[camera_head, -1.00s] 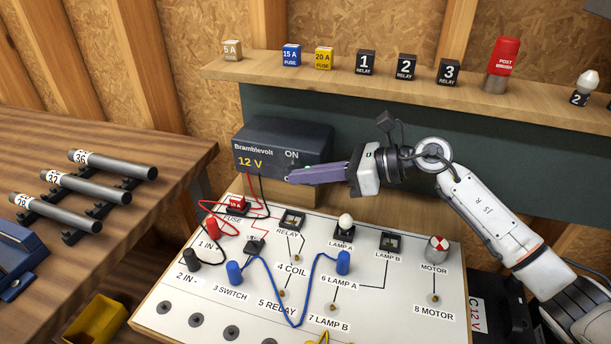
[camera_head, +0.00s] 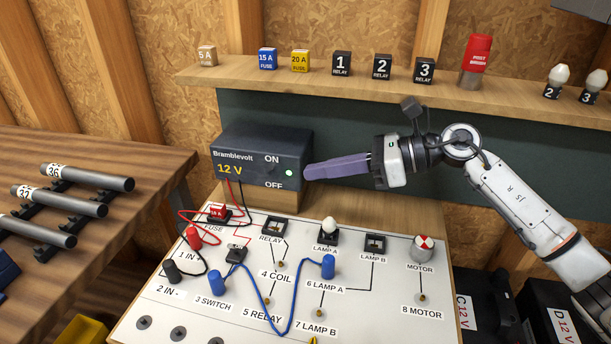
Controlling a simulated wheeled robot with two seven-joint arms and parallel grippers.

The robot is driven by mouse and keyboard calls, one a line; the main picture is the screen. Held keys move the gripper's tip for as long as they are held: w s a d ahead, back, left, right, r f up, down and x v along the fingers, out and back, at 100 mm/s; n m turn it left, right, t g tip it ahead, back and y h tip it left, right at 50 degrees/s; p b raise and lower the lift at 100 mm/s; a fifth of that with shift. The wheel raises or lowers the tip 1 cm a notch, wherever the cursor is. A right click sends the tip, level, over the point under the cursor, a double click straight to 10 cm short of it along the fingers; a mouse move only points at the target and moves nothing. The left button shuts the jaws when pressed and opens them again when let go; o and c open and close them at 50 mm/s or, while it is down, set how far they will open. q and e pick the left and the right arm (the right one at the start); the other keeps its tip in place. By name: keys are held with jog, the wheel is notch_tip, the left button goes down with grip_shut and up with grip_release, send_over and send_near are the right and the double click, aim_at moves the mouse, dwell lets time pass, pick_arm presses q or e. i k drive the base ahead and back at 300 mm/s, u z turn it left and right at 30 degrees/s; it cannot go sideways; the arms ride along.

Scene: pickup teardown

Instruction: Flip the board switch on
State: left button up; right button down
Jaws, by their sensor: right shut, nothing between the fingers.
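The white board (camera_head: 385,310) lies below centre. Its small black switch (camera_head: 237,254) sits above the "3 SWITCH" label, with a red wire by it; its lever position is too small to tell. The dark Bramblevolt 12 V supply (camera_head: 240,178) stands behind the board, with ON and OFF labels and a lit green light (camera_head: 289,173). My right gripper (camera_head: 307,172) is shut and empty, its purple fingers pointing left, just right of the supply's front and above the board. My left gripper is out of view.
A blue cable (camera_head: 251,279) loops over the board near red, black and blue plugs. A lamp (camera_head: 328,228) and motor (camera_head: 423,249) stand up from its back. A shelf (camera_head: 520,110) with fuses and relays runs behind. Dark battery boxes (camera_head: 490,315) stand at lower right.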

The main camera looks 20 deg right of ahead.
aim_at(230, 246)
jog(key=k, duration=1.5)
